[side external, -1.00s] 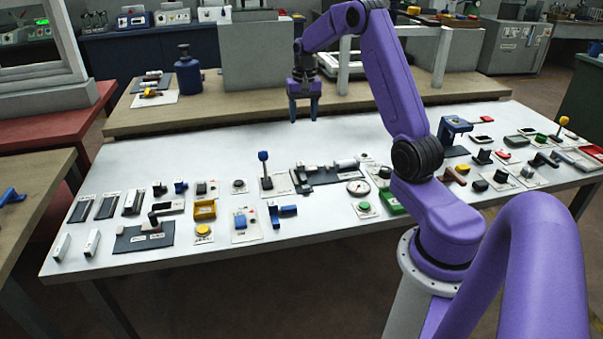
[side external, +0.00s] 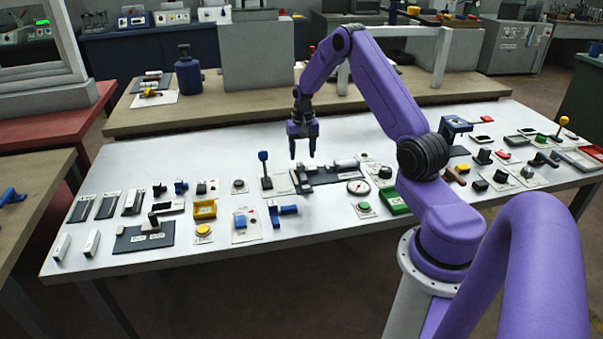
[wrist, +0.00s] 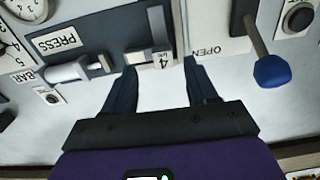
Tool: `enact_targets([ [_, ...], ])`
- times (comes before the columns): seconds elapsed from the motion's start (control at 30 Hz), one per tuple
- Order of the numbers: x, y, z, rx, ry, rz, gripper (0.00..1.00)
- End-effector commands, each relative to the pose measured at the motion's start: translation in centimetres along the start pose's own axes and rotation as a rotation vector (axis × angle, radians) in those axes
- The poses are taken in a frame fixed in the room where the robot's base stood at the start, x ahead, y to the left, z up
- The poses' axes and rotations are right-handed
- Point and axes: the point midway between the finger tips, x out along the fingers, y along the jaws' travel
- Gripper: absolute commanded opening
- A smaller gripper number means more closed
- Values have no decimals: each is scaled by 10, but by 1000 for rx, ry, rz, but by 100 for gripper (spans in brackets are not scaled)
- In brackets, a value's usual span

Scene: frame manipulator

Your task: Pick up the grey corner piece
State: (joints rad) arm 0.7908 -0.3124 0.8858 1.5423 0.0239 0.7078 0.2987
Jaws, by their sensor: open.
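A grey L-shaped piece that looks like the corner piece (wrist: 157,28) shows in the wrist view at the right end of a dark plate marked PRESS. In the side view a small grey piece (side external: 301,176) stands at the left end of that plate, partly close under the fingers. My gripper (side external: 303,156) hangs fingers down just above and behind it. In the wrist view my gripper (wrist: 160,69) is open and empty, its two blue fingers apart, with the grey piece ahead between their tips. I cannot tell the exact height gap.
A blue-knobbed lever (side external: 264,170) stands close beside the gripper; its blue knob (wrist: 272,71) is at right in the wrist view. A light cylinder (side external: 346,163) lies on the press plate. Several switches and blocks fill the white table (side external: 230,130), whose back strip is bare.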

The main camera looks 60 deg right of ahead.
Motion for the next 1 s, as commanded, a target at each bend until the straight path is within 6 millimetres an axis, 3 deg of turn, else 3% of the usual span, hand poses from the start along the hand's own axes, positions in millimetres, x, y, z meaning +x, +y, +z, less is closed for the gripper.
enact_targets([
  [0.23,34,-4,2,1,-3,1,57],
  [0.57,42,-4,2,0,0,0,57],
  [0.6,42,-4,2,0,0,0,51],
  [0.77,42,-4,2,0,0,0,0],
  [1.0,41,-4,2,0,0,0,0],
])
